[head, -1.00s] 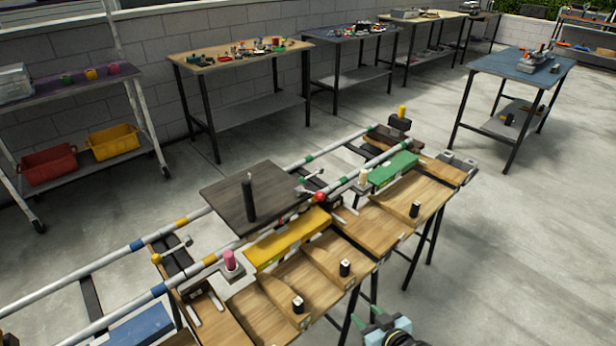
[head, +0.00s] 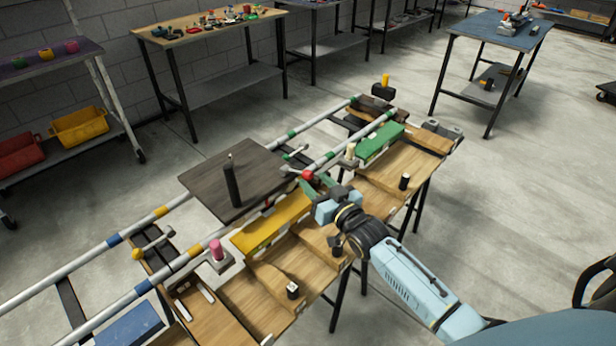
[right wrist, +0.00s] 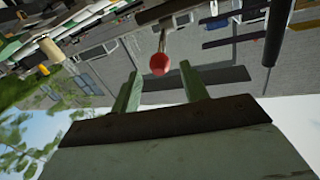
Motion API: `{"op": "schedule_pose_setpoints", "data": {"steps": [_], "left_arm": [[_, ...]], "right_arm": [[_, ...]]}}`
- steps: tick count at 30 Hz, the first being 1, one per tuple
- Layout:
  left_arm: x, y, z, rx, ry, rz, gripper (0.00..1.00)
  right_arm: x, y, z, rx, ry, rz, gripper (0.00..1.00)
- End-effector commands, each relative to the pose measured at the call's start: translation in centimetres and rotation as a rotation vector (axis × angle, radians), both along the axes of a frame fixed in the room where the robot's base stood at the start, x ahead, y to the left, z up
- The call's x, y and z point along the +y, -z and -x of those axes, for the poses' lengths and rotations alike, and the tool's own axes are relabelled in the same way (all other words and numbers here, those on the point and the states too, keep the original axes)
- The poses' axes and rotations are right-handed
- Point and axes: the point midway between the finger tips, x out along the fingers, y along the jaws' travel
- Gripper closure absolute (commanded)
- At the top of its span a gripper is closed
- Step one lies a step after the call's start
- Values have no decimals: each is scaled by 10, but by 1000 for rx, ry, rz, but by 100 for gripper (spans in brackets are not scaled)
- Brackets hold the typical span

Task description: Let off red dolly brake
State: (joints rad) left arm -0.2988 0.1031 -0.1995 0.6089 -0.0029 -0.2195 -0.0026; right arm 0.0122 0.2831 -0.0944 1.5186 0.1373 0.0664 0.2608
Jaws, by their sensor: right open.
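The red ball knob (head: 307,174) sits on a lever beside the near rail, at the right end of the dark dolly platform (head: 225,175). A black post (head: 232,180) stands upright on that platform. My right gripper (head: 314,184) is open and close to the red knob, its green fingers pointing at it. In the right wrist view the red knob (right wrist: 160,64) shows between the two finger lines, a little beyond the fingertips (right wrist: 162,80). Nothing is held. I cannot tell whether a finger touches it. My left gripper is not in view.
Two striped rails (head: 180,262) run diagonally past the platform. A yellow block (head: 272,222), a green block (head: 380,142) and a pink peg (head: 217,250) stand near them. A yellow knob (head: 137,253) is on another lever.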

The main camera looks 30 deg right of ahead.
Motion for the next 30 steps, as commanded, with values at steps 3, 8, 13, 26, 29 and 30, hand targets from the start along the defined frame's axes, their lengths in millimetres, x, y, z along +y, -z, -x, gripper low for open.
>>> {"op": "schedule_pose_setpoints", "data": {"steps": [3,8,13,26,29,30], "left_arm": [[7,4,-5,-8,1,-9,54],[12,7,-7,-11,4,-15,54],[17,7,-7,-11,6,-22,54],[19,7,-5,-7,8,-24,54],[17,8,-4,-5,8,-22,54],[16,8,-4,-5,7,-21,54]], "right_arm": [[2,0,-20,-1,0,1,56],[3,1,-36,1,0,0,56],[4,1,-42,2,0,0,56],[4,0,-42,2,0,0,80],[4,0,-42,1,0,0,94],[4,0,-42,1,0,0,99]]}}
